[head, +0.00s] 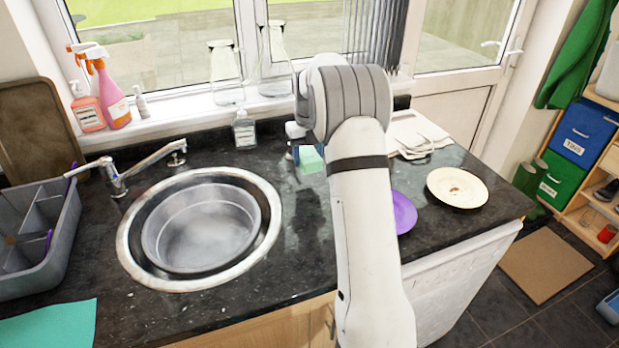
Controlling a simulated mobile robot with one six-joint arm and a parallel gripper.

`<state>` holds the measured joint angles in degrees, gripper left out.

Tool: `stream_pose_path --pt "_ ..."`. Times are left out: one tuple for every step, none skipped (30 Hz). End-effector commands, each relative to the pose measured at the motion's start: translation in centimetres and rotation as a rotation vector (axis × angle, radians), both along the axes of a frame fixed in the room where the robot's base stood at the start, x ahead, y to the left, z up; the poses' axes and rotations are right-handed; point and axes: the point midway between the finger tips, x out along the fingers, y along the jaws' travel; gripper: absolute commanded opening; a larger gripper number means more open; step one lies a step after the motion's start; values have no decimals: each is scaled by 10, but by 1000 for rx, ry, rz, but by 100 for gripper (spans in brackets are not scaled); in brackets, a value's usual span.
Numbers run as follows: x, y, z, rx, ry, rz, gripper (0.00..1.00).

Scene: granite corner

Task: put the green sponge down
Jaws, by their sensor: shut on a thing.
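The green sponge (310,157) shows as a pale green block just left of my arm, over the black granite counter behind and to the right of the sink. My gripper (296,152) is partly hidden by my arm; its dark finger shows beside the sponge. It is shut on the sponge. I cannot tell whether the sponge touches the counter or hangs a little above it.
A round sink with a grey basin (205,225) lies left of the gripper. A soap bottle (244,130) stands behind. A purple plate (403,212) and a cream plate (457,187) lie to the right. Bare counter (300,240) lies between sink and arm.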

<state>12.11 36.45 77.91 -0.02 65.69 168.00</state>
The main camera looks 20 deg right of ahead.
Motion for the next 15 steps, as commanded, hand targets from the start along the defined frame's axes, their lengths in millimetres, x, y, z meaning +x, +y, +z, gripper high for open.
stream_pose_path --pt "-1 0 -8 1 3 0 30" --pt "-1 0 -13 0 3 0 30" --pt "-1 0 -18 0 2 0 30" --pt "0 0 -21 0 1 0 30" --pt "0 0 -23 0 1 -1 30" --pt "0 0 -26 0 1 -1 30" --pt "0 0 -28 0 1 -1 30" --pt "0 0 -30 0 1 -1 30" --pt "0 0 -34 0 1 -1 30" --pt "-1 0 -37 0 1 -1 30" --pt "-1 0 -41 0 2 -1 30" --pt "-1 0 -47 1 3 -1 30" --pt "-1 -1 -52 0 3 -1 30" --pt "-1 -1 -56 1 3 -1 30" --pt "-1 -1 -61 0 2 -1 30"
